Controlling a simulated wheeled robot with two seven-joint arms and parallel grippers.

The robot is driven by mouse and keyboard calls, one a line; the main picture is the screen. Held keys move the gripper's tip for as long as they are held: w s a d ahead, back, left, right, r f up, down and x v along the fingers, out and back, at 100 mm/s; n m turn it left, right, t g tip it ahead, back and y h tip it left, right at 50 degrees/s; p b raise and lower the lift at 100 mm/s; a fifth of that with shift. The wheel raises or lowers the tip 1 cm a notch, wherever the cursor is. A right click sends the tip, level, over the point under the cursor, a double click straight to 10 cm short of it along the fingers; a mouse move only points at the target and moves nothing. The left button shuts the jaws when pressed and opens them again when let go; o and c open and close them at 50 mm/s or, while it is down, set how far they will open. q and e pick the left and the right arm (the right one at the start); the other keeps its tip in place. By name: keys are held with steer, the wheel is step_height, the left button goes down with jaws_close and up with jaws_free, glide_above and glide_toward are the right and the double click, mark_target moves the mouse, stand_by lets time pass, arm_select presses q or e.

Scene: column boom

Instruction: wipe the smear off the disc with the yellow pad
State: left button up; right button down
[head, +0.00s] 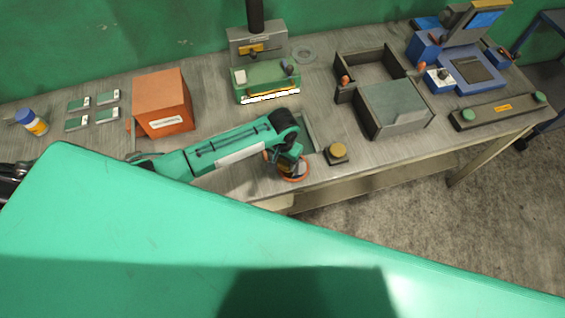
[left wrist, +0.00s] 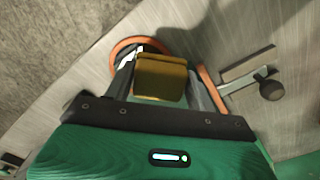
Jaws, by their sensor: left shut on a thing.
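My left gripper (head: 290,167) is low over an orange-rimmed disc (head: 294,178) near the front edge of the bench. In the left wrist view the gripper (left wrist: 165,75) is shut on the yellow pad (left wrist: 161,80), held between its two fingers. The disc's orange rim (left wrist: 118,49) shows behind the pad and left finger. The pad and gripper cover much of the disc. I cannot tell whether the pad touches it, and I cannot make out the smear. My right gripper is in neither view.
A yellow-topped button block (head: 338,151) stands just right of the disc. My large green body panel covers the lower part of the head view.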

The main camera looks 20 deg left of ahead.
arm_select(q)
steer(key=shift+r, duration=0.95)
steer(key=shift+r, duration=1.5)
